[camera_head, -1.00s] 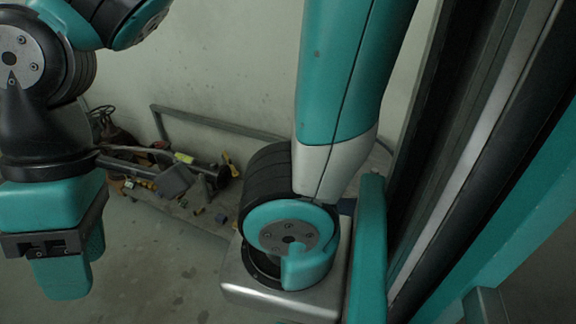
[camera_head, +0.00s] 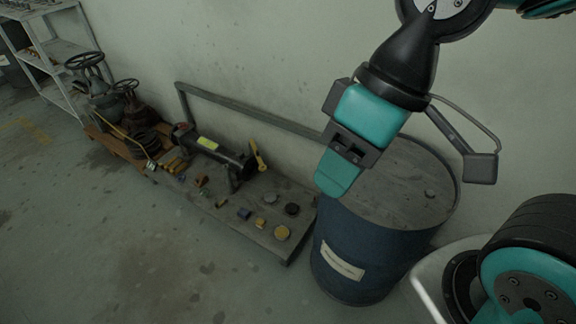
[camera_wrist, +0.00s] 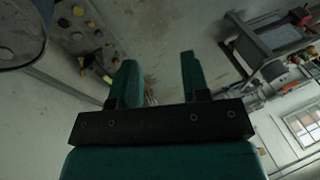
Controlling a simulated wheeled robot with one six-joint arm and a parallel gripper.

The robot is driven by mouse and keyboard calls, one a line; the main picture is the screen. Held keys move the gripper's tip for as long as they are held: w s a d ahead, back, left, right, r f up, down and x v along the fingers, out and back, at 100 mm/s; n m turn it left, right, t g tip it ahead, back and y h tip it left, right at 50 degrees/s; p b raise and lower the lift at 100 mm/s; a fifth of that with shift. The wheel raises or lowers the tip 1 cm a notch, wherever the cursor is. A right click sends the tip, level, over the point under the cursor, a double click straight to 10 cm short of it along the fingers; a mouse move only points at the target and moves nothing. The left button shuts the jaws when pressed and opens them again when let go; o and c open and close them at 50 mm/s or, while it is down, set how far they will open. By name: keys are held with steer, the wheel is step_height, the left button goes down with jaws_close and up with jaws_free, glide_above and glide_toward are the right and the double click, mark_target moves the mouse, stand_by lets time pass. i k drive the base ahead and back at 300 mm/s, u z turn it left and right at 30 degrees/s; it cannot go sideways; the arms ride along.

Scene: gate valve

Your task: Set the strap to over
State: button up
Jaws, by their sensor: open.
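A thin yellow band (camera_head: 118,134), possibly the strap, runs slantwise at the wooden pallet beside the gate valve (camera_head: 92,84) in the head view. It is too small to tell what it passes over. The valve has a dark handwheel and stands at the far left, next to a smaller rusty valve (camera_head: 128,100). My gripper (camera_head: 334,176) points down in front of the blue drum, well to the right of the band. In the wrist view my gripper (camera_wrist: 157,76) is open, with nothing between its two teal fingers.
A low platform (camera_head: 262,238) holds a black cylinder (camera_head: 212,150) with a yellow handle and several small parts. The blue drum (camera_head: 345,262) stands at its right end. A metal shelf (camera_head: 55,50) is at the far left. The floor in front is clear.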

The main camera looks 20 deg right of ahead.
mark_target(261, 164)
steer(key=u, duration=0.55)
steer(key=k, duration=0.65)
steer(key=u, duration=0.8)
steer(key=i, duration=1.6)
steer(key=z, duration=0.6)
steer(key=i, duration=0.8)
steer(key=z, duration=1.3)
steer(key=i, duration=0.45)
steer(key=z, duration=0.4)
